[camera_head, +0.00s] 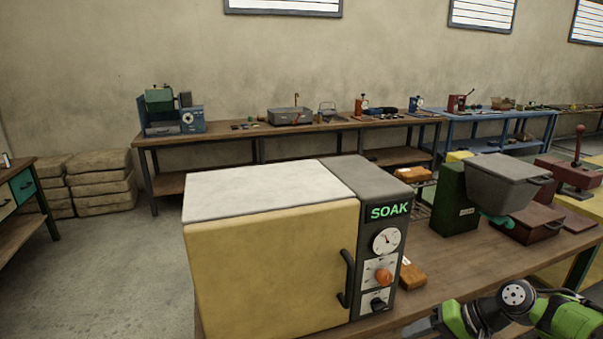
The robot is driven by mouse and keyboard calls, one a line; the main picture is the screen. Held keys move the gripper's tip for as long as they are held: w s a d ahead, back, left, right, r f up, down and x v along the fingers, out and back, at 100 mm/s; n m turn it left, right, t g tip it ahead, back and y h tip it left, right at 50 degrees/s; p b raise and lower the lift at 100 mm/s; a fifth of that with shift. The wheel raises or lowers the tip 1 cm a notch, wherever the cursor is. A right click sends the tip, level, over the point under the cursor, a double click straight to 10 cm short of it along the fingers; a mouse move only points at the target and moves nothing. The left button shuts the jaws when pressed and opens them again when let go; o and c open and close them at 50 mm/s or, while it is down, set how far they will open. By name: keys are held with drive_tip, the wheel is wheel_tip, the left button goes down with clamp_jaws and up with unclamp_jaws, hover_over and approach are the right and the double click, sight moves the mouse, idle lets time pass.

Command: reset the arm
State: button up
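My arm, green and black, shows at the lower right, over the front edge of the workbench (450,262). My gripper (421,326) seems to be the dark grey end at the left of the arm, partly cut off by the bottom edge. Its fingers cannot be made out, and nothing is clearly seen in it. It is below and right of the yellow oven (265,275) marked SOAK, apart from the oven's black handle (346,278) in the picture.
A small orange-brown block (412,276) lies beside the oven. A green machine with a grey hopper (503,182) and a dark red box (528,223) stand farther right. Stacked sacks (100,183) and floor are at left.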

drive_tip(key=s+a+r+n+g+h+p, duration=0.1)
drive_tip(key=s+a+r+n+h+p, duration=0.2)
drive_tip(key=s+a+r+h, duration=0.7)
drive_tip(key=s+a+r+t, duration=0.1)
drive_tip(key=s+r, duration=0.2)
drive_tip(key=s, duration=0.3)
drive_tip(key=s+a+r+n+t+y+p, duration=0.1)
drive_tip(key=s+r+t, duration=0.1)
drive_tip(key=s, duration=0.4)
drive_tip(key=shift+s+a+r+p, duration=0.2)
drive_tip(key=shift+a+r+p, duration=0.1)
drive_tip(key=shift+r, duration=0.15)
